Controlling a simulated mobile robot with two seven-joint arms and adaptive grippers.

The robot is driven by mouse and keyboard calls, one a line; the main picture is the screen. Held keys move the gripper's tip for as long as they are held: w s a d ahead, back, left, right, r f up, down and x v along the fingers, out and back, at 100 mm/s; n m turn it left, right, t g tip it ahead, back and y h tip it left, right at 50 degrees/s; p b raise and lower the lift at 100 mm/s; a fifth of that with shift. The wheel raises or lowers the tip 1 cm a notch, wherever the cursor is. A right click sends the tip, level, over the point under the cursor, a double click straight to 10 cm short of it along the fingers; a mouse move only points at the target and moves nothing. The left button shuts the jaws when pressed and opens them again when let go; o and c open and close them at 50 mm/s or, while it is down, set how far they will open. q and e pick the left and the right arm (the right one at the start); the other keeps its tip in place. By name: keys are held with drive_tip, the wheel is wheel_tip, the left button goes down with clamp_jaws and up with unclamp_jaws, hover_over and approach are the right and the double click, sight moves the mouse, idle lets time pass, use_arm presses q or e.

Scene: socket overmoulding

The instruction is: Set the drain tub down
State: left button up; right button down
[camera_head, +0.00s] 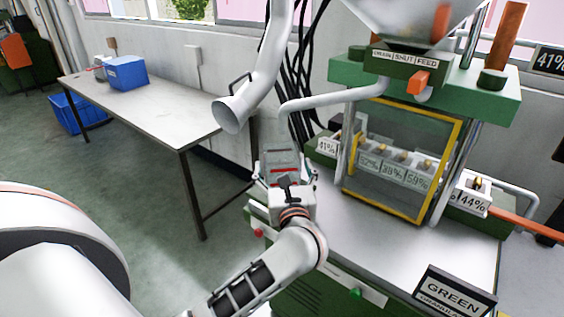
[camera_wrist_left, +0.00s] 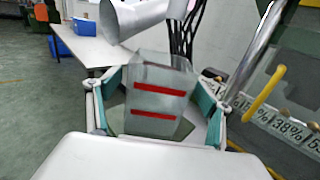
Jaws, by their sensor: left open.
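The drain tub (camera_head: 280,160) is a grey, see-through container with two red lines, at the left end of the machine's bench top. In the left wrist view the tub (camera_wrist_left: 158,90) is upright and fills the space between the fingers. My left gripper (camera_head: 285,176) is open around it, with one green-padded finger on each side. In the left wrist view the gripper (camera_wrist_left: 158,112) has its fingers spread beside the tub; I cannot tell whether the pads touch it. The tub's underside is hidden, so its contact with the bench is unclear. My right gripper is not in view.
The green machine (camera_head: 425,85) has a yellow-framed window (camera_head: 400,150) and percentage-marked blocks right of the tub. A wide grey pipe (camera_head: 250,95) hangs at the upper left of the tub. A table (camera_head: 160,110) with a blue bin (camera_head: 127,72) stands left, its front mostly clear.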

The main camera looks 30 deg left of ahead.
use_arm(q)
drive_tip(key=s+d+r+m+t+h, duration=0.25)
drive_tip(key=s+d+m+t, duration=0.55)
drive_tip(key=m, duration=0.6)
drive_tip(key=s+d+f+m+h, duration=0.2)
drive_tip(key=d+f+m+h, duration=0.9)
drive_tip(key=m, duration=0.9)
drive_tip(key=s+a+f+m+g, duration=0.1)
drive_tip(key=s+f+m+g, duration=0.2)
drive_tip(key=f, duration=0.6)
drive_tip(key=s+a+f+m+g, duration=0.2)
drive_tip(key=s+f+m+g, duration=0.2)
drive_tip(key=f, duration=0.5)
drive_tip(key=s+a+f+m+g, duration=0.1)
drive_tip(key=s+f+m+g, duration=0.3)
drive_tip(key=f+m, duration=0.3)
wheel_tip(320, 180, down, 3)
drive_tip(key=shift+s+a+h+b, duration=0.15)
drive_tip(key=shift+s+h+b, duration=0.2)
drive_tip(key=shift+s, duration=0.45)
